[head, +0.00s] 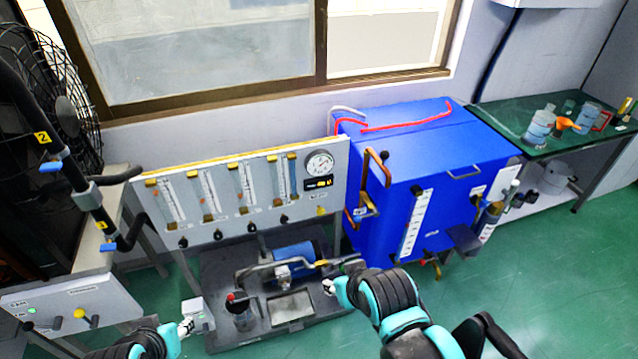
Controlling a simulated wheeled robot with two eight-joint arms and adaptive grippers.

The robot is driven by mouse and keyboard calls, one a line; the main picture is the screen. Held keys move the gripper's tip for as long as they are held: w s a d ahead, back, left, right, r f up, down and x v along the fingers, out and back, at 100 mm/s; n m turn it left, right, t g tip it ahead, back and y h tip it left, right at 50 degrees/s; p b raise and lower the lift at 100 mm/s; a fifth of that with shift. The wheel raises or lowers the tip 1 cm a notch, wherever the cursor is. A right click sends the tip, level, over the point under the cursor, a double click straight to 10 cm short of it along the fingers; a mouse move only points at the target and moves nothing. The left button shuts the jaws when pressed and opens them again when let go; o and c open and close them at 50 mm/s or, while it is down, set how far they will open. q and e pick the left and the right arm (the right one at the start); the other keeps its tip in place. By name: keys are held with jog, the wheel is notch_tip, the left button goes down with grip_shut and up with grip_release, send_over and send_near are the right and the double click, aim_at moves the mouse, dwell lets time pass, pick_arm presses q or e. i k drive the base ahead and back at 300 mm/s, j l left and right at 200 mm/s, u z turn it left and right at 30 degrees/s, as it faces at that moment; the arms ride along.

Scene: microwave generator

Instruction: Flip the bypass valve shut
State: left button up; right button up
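I cannot tell for sure which valve is the bypass. A black pipe at the left carries a blue-handled valve (51,167) beside a yellow tag marked 2, and a lower blue handle (108,247). A yellow handle (322,210) sits at the lower right of the flowmeter panel (235,180). My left gripper (187,326) is low at the left, beside a small grey box. My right gripper (328,287) is in front of the pump bench's right side. Both look empty, but their fingers are too small to judge.
A blue tank (440,150) with a copper pipe (375,168) stands right of the panel. A blue motor (293,258) and pipework sit on the grey bench (220,262). A control box (75,305) is at the lower left. Green floor (570,270) is clear at the right.

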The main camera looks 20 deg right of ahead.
aim_at(78, 313)
jog(key=u, duration=1.4)
jog(key=i+j+z, duration=0.2)
jog(key=j, duration=0.5)
jog(key=i+j+z, duration=0.2)
jog(key=j, duration=0.6)
jog(key=i+j+z, duration=0.15)
jog(key=j, duration=0.6)
jog(key=i+j+z, duration=0.2)
jog(key=j, duration=0.65)
jog(key=j+z, duration=0.2)
jog(key=j, duration=0.6)
